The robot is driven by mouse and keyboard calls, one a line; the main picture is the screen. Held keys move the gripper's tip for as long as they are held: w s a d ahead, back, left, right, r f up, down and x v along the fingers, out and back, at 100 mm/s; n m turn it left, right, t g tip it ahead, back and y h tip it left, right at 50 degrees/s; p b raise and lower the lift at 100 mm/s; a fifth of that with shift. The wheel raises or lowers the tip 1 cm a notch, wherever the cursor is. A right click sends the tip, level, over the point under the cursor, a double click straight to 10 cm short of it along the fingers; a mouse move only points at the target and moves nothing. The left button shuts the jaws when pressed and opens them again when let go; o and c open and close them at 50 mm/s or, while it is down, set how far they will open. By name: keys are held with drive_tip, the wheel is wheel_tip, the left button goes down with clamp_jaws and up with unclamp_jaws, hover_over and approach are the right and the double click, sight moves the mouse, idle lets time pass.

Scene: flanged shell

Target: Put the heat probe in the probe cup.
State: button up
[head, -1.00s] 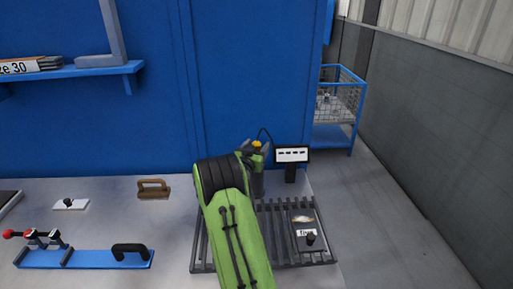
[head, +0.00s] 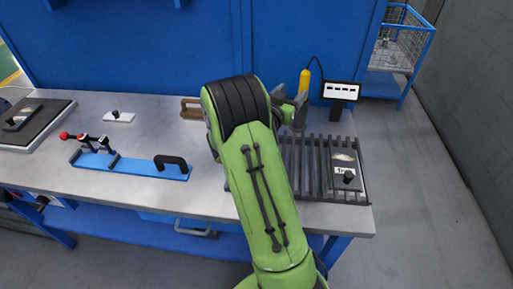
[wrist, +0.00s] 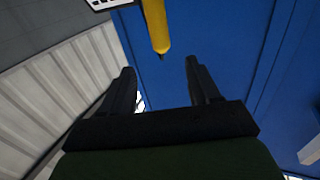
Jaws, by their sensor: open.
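The heat probe (head: 304,82) is yellow, with a dark cable running from its top to a small display. It is upright or nearly so beside my gripper (head: 289,102) at the back of the bench. In the wrist view the probe (wrist: 156,25) shows its thin dark tip just beyond the gap between my fingertips (wrist: 160,66). The fingers are apart, with nothing held between them. Whether a finger touches the probe I cannot tell. I cannot make out the probe cup for certain; my arm and fingers cover part of that area.
The display (head: 342,91) stands right of the probe. A slatted dark rack (head: 305,165) carries a dark block with a knob (head: 347,178). A blue fixture (head: 130,168) with a black handle lies left of my arm. The blue wall (head: 130,45) rises close behind the bench.

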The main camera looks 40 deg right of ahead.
drive_tip(key=s+a+n+y, duration=0.4)
drive_tip(key=s+a+y, duration=0.1)
drive_tip(key=a, duration=0.7)
drive_tip(key=s+a+n+y, duration=0.5)
drive_tip(key=s+a, duration=0.3)
drive_tip(key=a, duration=0.3)
drive_tip(key=s+a+n+y, duration=0.5)
drive_tip(key=s+a+y, duration=0.1)
drive_tip(key=a, duration=0.6)
drive_tip(key=shift+s+a+r+y, duration=0.15)
drive_tip(key=shift+a+r+y, duration=0.2)
drive_tip(key=shift+r+y, duration=0.15)
